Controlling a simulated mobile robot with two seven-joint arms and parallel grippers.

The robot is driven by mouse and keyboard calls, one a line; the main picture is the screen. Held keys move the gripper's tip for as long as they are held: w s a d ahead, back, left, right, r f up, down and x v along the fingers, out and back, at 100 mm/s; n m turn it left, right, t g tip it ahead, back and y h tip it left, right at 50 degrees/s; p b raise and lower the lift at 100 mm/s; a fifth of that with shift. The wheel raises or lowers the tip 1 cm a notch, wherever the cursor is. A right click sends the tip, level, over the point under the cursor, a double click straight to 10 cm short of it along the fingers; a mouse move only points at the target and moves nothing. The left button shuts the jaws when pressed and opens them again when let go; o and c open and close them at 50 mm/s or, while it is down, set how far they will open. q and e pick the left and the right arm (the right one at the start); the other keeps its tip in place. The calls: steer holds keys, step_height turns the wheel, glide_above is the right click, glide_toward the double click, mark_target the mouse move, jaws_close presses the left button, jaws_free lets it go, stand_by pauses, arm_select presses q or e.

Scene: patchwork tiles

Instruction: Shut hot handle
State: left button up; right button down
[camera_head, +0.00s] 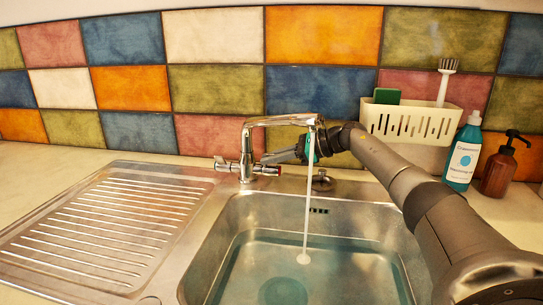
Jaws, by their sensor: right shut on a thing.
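The chrome tap (247,150) stands behind the sink, and a thin stream of water (306,210) falls from its spout into the basin. One cross handle (222,164) is on the tap's left side. Another handle with a red mark (269,171) is on its right side. My right gripper (272,158) reaches in behind the stream from the right, with its fingers at the right side of the tap. It is shut on a tap handle there; the exact contact is small and partly hidden. My left gripper is out of view.
The sink basin (225,235) holds some water. A ribbed drainer (110,225) lies to the left. A teal bottle (463,155) and a brown pump bottle (500,170) stand at the right.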

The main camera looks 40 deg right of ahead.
steer(key=shift+w+d+m, duration=0.1)
steer(key=shift+w+m, duration=0.1)
steer(key=shift+m, duration=0.2)
steer(key=shift+w+d+r+g+y+b, duration=0.1)
steer(key=shift+g+y+b, duration=0.2)
steer(key=shift+y+b, duration=0.15)
steer(key=shift+d+m+b, duration=0.1)
steer(key=shift+m+b, duration=0.3)
steer(key=shift+b, duration=0.1)
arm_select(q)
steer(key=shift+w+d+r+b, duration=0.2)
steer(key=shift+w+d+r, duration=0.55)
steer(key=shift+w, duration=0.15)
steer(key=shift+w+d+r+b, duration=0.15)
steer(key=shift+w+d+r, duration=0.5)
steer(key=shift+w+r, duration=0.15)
arm_select(e)
steer(key=shift+w, duration=0.1)
steer(key=shift+d, duration=0.1)
steer(key=c, duration=1)
jaws_free()
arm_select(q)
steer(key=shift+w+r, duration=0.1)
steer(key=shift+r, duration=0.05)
